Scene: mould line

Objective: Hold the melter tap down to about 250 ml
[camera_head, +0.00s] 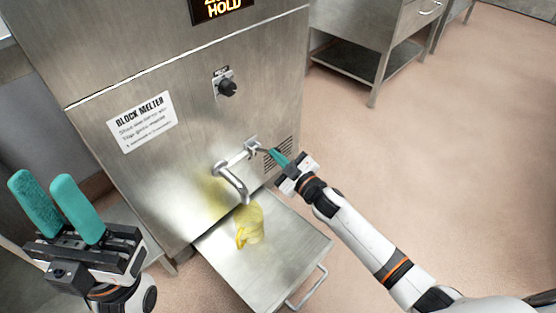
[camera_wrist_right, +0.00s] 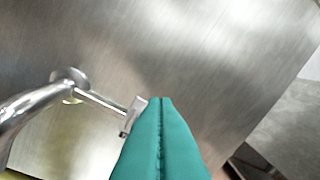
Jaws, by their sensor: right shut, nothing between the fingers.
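The block melter (camera_head: 160,180) is a steel cabinet with a bent metal spout (camera_head: 232,182) on its front. The tap lever (camera_head: 250,147) is a thin bar with a small block at its end; this also shows in the right wrist view (camera_wrist_right: 132,115). My right gripper (camera_head: 268,153) is shut and empty, its teal fingertips beside the lever's end; I cannot tell whether they touch. A yellow translucent thing (camera_head: 250,226) is below the spout; its outline is unclear and no level can be read. My left gripper (camera_head: 42,180) is open and empty at the far left.
A steel shelf (camera_head: 262,262) with a handle juts out below the spout. A steel table (camera_head: 372,40) stands behind at right. The floor at right is clear.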

